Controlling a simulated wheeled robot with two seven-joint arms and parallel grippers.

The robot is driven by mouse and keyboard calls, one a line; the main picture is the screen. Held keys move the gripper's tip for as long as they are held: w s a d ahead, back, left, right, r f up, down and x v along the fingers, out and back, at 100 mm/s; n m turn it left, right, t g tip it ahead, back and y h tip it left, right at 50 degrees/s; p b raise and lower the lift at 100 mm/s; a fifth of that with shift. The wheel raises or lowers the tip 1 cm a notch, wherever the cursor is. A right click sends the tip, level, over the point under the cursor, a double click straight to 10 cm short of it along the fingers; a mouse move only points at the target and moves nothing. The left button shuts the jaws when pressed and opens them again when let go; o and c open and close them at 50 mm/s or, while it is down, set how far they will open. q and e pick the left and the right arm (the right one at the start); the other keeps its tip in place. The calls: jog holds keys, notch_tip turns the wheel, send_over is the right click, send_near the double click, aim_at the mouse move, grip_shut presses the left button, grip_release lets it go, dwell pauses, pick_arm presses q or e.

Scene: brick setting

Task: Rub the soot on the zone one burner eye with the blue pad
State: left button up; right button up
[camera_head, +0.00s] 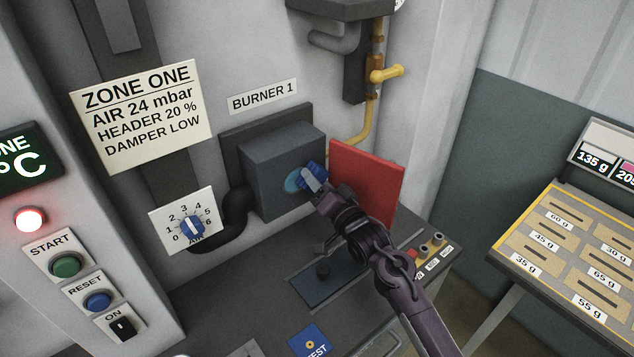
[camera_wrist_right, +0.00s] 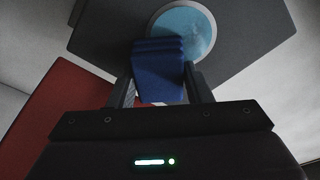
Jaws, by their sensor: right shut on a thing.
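The burner eye (camera_head: 292,181) is a round light-blue glass on the front of the grey burner box (camera_head: 268,179), under the "BURNER 1" label. It also shows in the right wrist view (camera_wrist_right: 201,31), with a thin pale rim; I cannot make out soot on its visible part. My right gripper (camera_head: 313,184) is shut on the blue pad (camera_head: 318,170), right at the eye. In the right wrist view the pad (camera_wrist_right: 159,72) sits between both fingers and covers the eye's lower left part. It looks to touch the glass, but I cannot be sure. My left gripper is not in view.
A red panel (camera_head: 368,183) stands just right of the burner box, close to my right gripper. A yellow gas pipe (camera_head: 376,100) with a handle is above. An air dial (camera_head: 191,226) is lower left. A weights board (camera_head: 570,255) stands at the right.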

jog(key=shift+s+a+r+p, duration=0.1)
jog(key=shift+s+a+p, duration=0.25)
jog(key=shift+a, duration=0.3)
jog(key=shift+s+a+p, duration=0.2)
jog(key=shift+s+a, duration=0.4)
jog(key=shift+a, duration=0.2)
jog(key=shift+s+a+p, duration=0.2)
jog(key=shift+s+a, duration=0.35)
jog(key=shift+a, duration=0.3)
jog(key=shift+s+a+p, duration=0.2)
jog(key=shift+s+a, duration=0.4)
jog(key=shift+a, duration=0.2)
jog(key=shift+s+d+p, duration=0.3)
jog(key=shift+d+p, duration=0.05)
jog(key=shift+p, duration=0.1)
jog(key=p, duration=0.3)
send_near(283, 185)
jog(key=shift+w+d+r, duration=0.3)
jog(key=shift+w+r, duration=0.05)
jog(key=shift+r, duration=0.05)
